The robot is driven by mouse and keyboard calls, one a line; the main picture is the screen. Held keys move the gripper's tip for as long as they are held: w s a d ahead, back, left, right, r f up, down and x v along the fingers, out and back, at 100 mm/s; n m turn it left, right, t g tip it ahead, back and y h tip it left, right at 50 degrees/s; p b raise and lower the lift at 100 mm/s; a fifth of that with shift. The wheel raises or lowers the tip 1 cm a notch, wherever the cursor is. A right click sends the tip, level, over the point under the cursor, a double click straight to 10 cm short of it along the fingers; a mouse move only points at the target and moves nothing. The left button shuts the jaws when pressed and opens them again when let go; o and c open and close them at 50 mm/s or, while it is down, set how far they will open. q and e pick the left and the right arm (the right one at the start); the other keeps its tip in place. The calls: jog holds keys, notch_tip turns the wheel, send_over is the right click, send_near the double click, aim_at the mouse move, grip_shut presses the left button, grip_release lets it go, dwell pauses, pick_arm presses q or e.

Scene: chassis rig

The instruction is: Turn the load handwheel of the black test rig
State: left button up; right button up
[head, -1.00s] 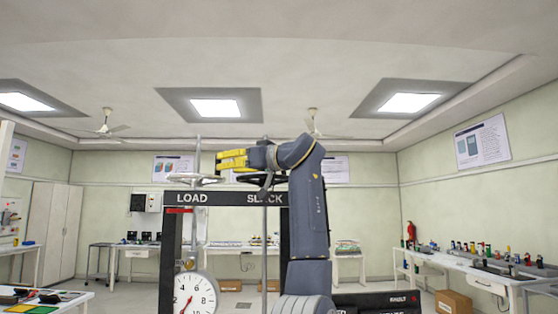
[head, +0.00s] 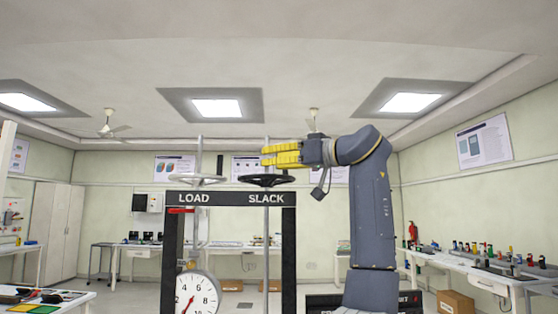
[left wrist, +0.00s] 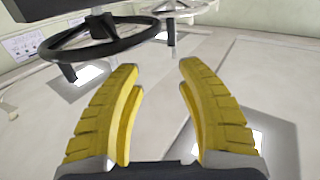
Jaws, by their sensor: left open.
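The black test rig (head: 230,199) has a crossbar lettered LOAD and SLACK. The pale load handwheel (head: 193,180) lies flat above the word LOAD on a vertical rod. The black slack handwheel (head: 266,182) sits above the word SLACK. My left gripper (head: 264,156) is open and empty, its yellow fingers pointing left just above the black wheel in the head view. In the left wrist view the open fingers (left wrist: 158,68) have nothing between them. There the black wheel (left wrist: 102,26) is near at upper left and the pale wheel (left wrist: 178,8) lies farther off at the top.
A dial gauge (head: 197,296) with a red needle hangs below the LOAD side. A red bar (head: 180,211) shows under the crossbar's left end. Workbenches stand along the walls, the right one (head: 490,276) holding several small items.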

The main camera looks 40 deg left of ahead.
pick_arm(q)
jog(key=shift+w+d, duration=0.15)
jog(key=shift+w, duration=0.35)
jog(key=shift+c, duration=0.2)
jog(key=shift+c, duration=1)
jog(key=shift+s+a+r+m, duration=0.1)
jog(key=shift+s+a+m, duration=0.35)
jog(key=shift+m, duration=0.35)
jog(key=c, duration=0.4)
jog(key=a+m, duration=0.1)
jog(key=m, duration=0.1)
jog(key=s+a+m, duration=0.1)
jog(key=s+a+r+m, duration=0.1)
jog(key=a+m, duration=0.1)
jog(key=shift+s+m, duration=0.2)
jog(key=shift+m, duration=0.1)
grip_shut()
jog(key=m, duration=0.3)
jog(key=w+a+m+t, duration=0.1)
jog(key=m, duration=0.2)
jog(key=w+a+m+t, duration=0.1)
jog(key=m, duration=0.2)
jog(key=shift+a+r+m+y, duration=0.2)
jog(key=shift+r+m+y, duration=0.1)
jog(key=shift+m, duration=0.1)
